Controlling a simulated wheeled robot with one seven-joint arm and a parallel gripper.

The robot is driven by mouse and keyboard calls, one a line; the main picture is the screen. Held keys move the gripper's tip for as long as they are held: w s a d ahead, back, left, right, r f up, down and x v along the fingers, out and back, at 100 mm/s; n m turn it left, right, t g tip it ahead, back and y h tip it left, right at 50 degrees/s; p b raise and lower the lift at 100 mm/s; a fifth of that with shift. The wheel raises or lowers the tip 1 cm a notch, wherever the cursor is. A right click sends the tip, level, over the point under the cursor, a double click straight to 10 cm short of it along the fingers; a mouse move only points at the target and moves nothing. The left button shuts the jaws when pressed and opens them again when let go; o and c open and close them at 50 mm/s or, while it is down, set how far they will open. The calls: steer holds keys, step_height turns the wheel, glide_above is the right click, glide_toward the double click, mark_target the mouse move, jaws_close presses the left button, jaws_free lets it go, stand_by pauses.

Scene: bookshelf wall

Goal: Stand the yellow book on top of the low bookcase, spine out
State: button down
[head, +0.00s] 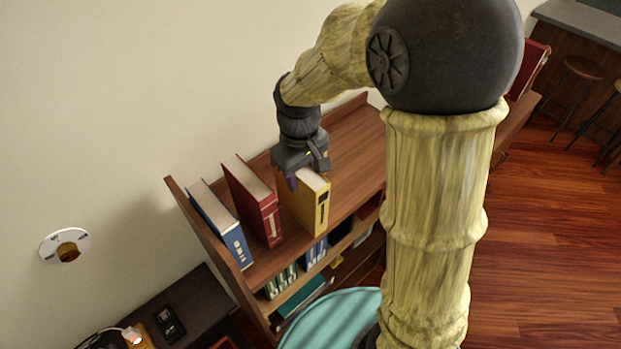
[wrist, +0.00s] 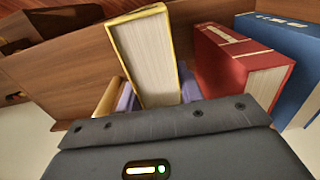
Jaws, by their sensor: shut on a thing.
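The yellow book (head: 308,203) is upright at the top of the low bookcase (head: 346,148), to the right of the red book. Its yellow spine with dark labels faces the open front side. My gripper (head: 304,180) comes from above and is shut on the yellow book near its upper end. In the wrist view the yellow book (wrist: 150,60) stands between the purple finger pads, its pale page edge showing. I cannot tell whether its bottom edge touches the bookcase top.
A red book (head: 252,200) and a blue book (head: 221,223) stand to the left on the bookcase top. Lower shelves hold green and blue books (head: 281,281). The top is clear to the right. A turquoise round surface (head: 330,322) stands in front.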

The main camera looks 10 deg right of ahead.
steer(key=w+a, duration=0.2)
steer(key=w, duration=0.1)
steer(key=w+a+f+p, duration=0.1)
steer(key=shift+w, duration=0.35)
stand_by(0.6)
